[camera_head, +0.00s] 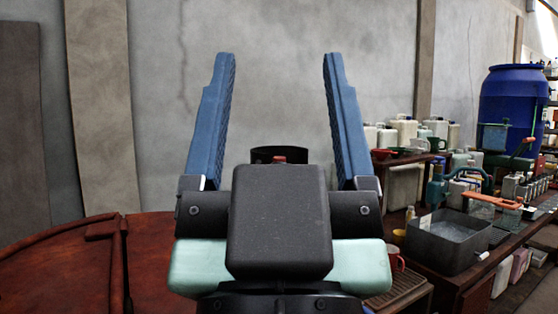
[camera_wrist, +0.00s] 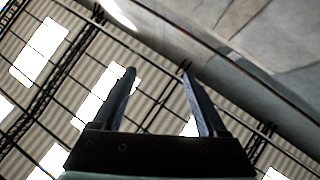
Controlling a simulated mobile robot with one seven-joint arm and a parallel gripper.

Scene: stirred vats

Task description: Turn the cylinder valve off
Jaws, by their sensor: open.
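My gripper (camera_head: 279,56) stands upright in the middle of the head view, with its two blue fingers wide apart and nothing between the tips. In the wrist view the open fingers (camera_wrist: 158,72) point toward the roof and upper wall. A dark curved rim (camera_head: 279,151) with a small reddish part under it shows just above my gripper's black body. Most of it is hidden behind that body, and I cannot tell whether it belongs to the cylinder valve. No cylinder or valve shows clearly in either view.
A rusty red round-edged surface (camera_head: 60,265) fills the lower left. At right a bench holds a grey basin (camera_head: 452,240), a red mug, bottles and tools. A blue drum (camera_head: 512,110) and white canisters (camera_head: 405,130) stand behind. A grey wall (camera_head: 280,100) closes the back.

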